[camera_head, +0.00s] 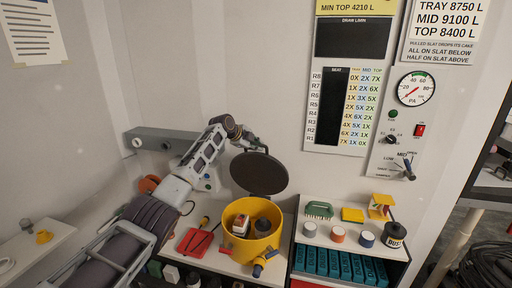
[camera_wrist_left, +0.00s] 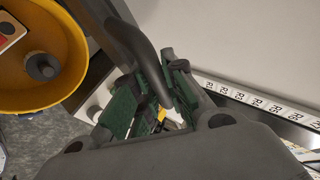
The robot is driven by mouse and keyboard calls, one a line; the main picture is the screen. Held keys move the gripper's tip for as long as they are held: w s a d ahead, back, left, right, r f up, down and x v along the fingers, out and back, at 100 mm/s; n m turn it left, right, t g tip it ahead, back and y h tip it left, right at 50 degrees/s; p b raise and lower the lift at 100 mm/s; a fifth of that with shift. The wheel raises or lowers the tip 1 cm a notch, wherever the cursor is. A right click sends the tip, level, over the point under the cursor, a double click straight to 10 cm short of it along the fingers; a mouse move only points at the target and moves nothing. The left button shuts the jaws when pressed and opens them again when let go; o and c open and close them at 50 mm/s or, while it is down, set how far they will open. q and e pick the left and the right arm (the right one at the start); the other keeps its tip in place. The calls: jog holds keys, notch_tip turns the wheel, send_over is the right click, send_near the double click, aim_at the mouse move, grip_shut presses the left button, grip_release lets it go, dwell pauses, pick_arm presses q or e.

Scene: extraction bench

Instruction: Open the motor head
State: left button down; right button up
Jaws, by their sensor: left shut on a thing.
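The motor head (camera_head: 259,173) shows as a dark round disc. It is tilted up on edge above the back of the yellow tub (camera_head: 234,255), whose mouth is open. My left gripper (camera_head: 250,146) is at the disc's upper edge. In the left wrist view a dark curved piece, seemingly its handle (camera_wrist_left: 148,50), runs between the green-padded fingers of my left gripper (camera_wrist_left: 155,92), which is shut on it. The tub (camera_wrist_left: 75,85) also shows there at upper left. Inside the tub are a red and white block (camera_head: 241,225) and a dark capped part (camera_head: 262,227). My right gripper is not in view.
A grey wall rail (camera_head: 160,141) lies behind my arm. Right of the tub, a shelf unit (camera_head: 300,243) carries a green brush (camera_head: 319,210), several small jars and a black tin (camera_head: 394,235). A red pad (camera_head: 195,241) lies left of the tub. A gauge panel (camera_head: 415,88) is on the wall.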

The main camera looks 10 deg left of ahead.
pick_arm(q)
jog(key=shift+w+r, duration=0.1)
jog(key=shift+w, duration=0.05)
jog(key=c, duration=1.5)
grip_release()
jog(key=shift+o, duration=0.2)
jog(key=shift+a, duration=0.1)
jog(key=v, duration=1.2)
